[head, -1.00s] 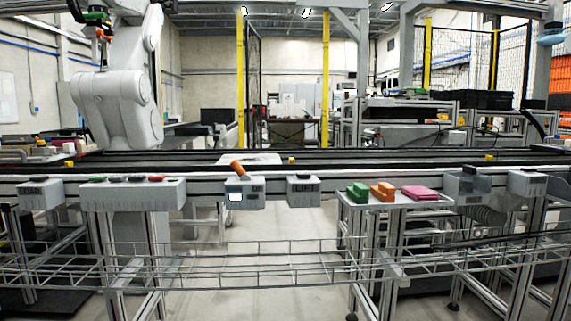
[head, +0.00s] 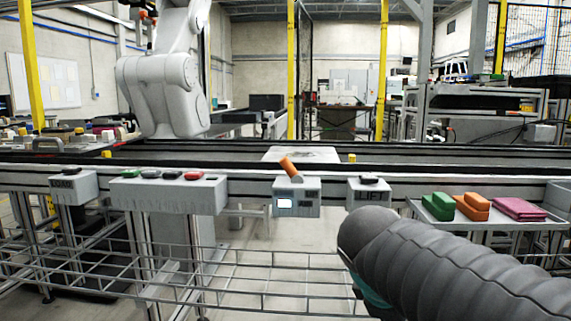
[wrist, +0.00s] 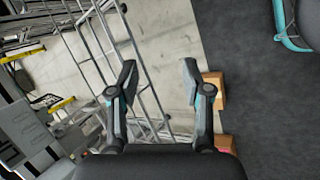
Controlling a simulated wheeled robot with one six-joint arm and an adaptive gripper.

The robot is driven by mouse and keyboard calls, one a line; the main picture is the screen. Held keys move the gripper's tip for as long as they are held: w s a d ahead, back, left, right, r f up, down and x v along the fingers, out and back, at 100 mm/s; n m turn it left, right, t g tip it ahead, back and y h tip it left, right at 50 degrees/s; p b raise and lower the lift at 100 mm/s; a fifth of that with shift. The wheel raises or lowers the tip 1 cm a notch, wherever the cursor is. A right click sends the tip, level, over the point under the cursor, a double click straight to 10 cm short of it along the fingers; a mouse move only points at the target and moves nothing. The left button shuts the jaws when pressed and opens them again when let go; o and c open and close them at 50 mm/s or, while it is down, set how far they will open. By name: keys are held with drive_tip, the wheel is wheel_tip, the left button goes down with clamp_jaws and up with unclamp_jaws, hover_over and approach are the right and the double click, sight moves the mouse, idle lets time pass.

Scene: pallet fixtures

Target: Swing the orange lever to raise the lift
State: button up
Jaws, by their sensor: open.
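The orange lever (head: 288,167) stands tilted to the upper left on a grey control box (head: 296,204) with a small lit display, on the conveyor's front rail in the head view. To its right is a grey box labelled LIFT (head: 369,194) with a dark button on top. My gripper (wrist: 157,82) shows only in the wrist view, its two fingers wide apart with nothing between them but floor and wire rack behind. The lever is not identifiable in the wrist view. My dark arm covers the lower right of the head view.
A multi-button box (head: 168,193) and another labelled box (head: 74,188) sit left on the rail. Green (head: 437,206), orange (head: 471,206) and pink (head: 519,209) blocks lie on a shelf at right. A wire rack (head: 240,282) runs below the rail.

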drive_tip(key=w+a+r+n+t+h, duration=0.1)
drive_tip(key=w+a+r+n+h, duration=0.1)
drive_tip(key=w+a+r+n, duration=0.35)
drive_tip(key=n+t+h, duration=0.6)
drive_tip(key=n+t, duration=0.1)
drive_tip(key=n, duration=0.8)
approach(282, 164)
drive_tip(key=shift+m, duration=0.25)
drive_tip(key=x, duration=1.1)
drive_tip(key=shift+w+b, duration=0.1)
drive_tip(key=shift+b, duration=0.3)
clamp_jaws()
